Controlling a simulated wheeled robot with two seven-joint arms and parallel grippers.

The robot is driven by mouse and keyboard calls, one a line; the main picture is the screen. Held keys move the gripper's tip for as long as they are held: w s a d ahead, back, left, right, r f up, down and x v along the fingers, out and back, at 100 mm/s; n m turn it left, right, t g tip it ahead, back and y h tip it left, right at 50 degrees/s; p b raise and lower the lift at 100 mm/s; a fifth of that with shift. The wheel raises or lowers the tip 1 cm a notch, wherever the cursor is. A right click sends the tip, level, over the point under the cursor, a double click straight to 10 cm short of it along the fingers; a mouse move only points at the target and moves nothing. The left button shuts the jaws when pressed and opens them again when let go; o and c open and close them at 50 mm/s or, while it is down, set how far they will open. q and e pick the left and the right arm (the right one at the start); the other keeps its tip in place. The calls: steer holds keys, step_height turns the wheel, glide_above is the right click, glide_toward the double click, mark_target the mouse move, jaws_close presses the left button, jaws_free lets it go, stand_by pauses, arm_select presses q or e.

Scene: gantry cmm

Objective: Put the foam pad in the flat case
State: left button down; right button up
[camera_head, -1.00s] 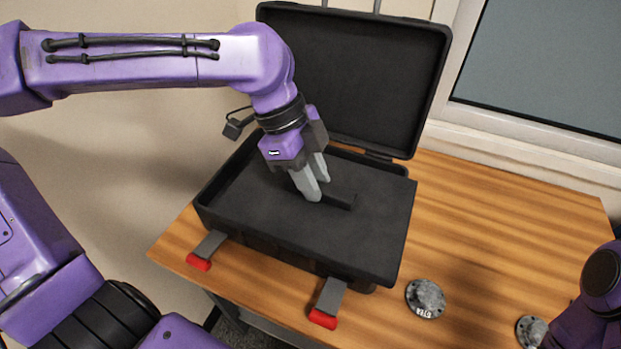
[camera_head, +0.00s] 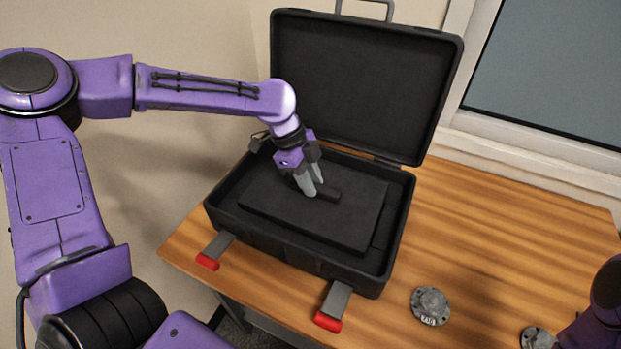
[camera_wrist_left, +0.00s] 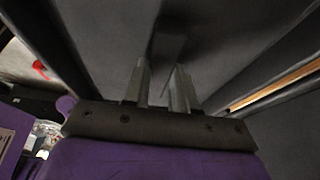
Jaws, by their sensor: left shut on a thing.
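The foam pad (camera_head: 300,215) is a dark flat slab with a raised bar-shaped grip on top. It lies within the walls of the open flat case (camera_head: 290,266), with gaps to the walls at the front and right. Whether it touches the case floor I cannot tell. My left gripper (camera_head: 313,194) is shut on the pad's raised grip from above. In the left wrist view the gripper's fingers (camera_wrist_left: 162,85) close around the grip, with the pad's grey surface beyond. My right gripper is not in view; only part of my right arm shows at the lower right.
The case's lid (camera_head: 365,85) stands open at the back. A round metal disc (camera_head: 430,305) lies right of the case, another (camera_head: 537,338) further right. The wooden table (camera_head: 500,240) is clear at right.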

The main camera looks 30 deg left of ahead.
arm_select(q)
steer(key=c, duration=0.9)
jaws_free()
steer(key=shift+f, duration=0.1)
steer(key=v, duration=1.2)
